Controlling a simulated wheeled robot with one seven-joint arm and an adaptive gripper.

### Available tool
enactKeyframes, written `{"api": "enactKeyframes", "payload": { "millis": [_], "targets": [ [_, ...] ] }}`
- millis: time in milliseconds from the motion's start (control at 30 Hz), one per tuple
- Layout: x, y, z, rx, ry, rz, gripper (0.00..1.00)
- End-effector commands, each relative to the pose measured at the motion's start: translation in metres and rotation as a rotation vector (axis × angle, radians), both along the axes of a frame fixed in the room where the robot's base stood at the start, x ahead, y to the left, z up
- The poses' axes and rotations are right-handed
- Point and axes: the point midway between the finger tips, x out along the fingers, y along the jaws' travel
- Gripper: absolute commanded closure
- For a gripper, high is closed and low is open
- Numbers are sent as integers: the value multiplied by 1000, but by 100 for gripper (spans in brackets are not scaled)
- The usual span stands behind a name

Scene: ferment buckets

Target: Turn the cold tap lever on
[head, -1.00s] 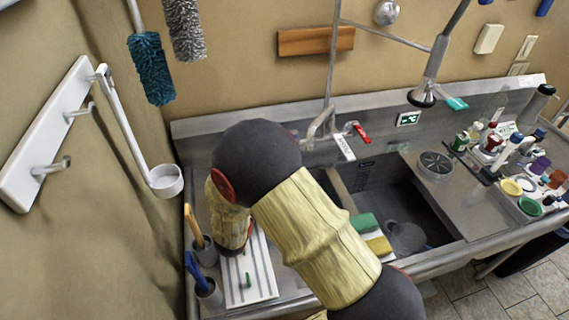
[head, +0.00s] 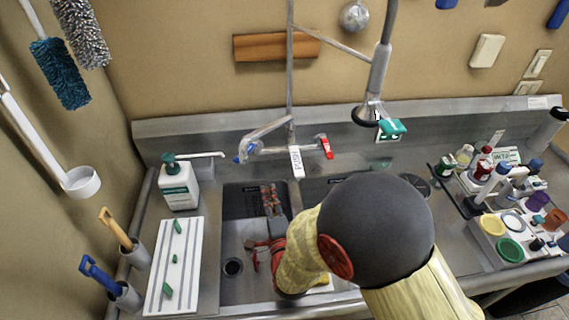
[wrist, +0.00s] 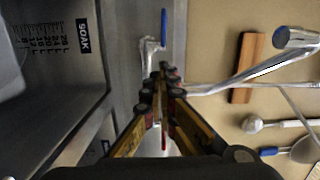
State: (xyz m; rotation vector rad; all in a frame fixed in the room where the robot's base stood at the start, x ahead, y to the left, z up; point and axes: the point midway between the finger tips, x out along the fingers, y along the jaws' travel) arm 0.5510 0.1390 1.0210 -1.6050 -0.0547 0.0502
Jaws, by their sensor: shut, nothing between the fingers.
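The tap is on the sink's back panel. Its cold lever, blue (head: 241,150), is at the left end of the tap body, and its red lever (head: 326,147) is at the right end. In the wrist view the blue lever (wrist: 163,28) stands beyond and above the fingertips, and the red lever (wrist: 164,142) shows partly behind the fingers. My gripper (head: 268,190) is over the left basin, in front of and below the tap, with its fingers towards the back panel. In the wrist view its fingertips (wrist: 166,76) are together and empty. No contact with the blue lever shows.
A soap bottle (head: 178,182) stands left of the tap, its spout reaching towards it. A hanging white tag (head: 297,162) is beside the red lever. A spray head (head: 368,112) hangs at upper right. A white drainboard (head: 174,265) is at left; bottles crowd the right counter.

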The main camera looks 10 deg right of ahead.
Motion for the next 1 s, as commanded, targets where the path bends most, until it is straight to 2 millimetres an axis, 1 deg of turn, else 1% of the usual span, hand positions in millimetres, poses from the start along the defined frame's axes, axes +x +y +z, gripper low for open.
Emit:
{"api": "enactKeyframes", "payload": {
  "millis": [67,167,267,367,700,833,1000],
  "targets": [
    [-1,5,0,30,3,19,100],
    [4,7,-1,40,4,23,100],
    [16,7,-1,39,3,20,100],
    [34,9,-2,39,3,20,100],
    [100,14,-2,37,3,20,100],
    [111,31,-2,37,3,23,100],
    [120,42,-1,37,4,21,100]
  ]
}}
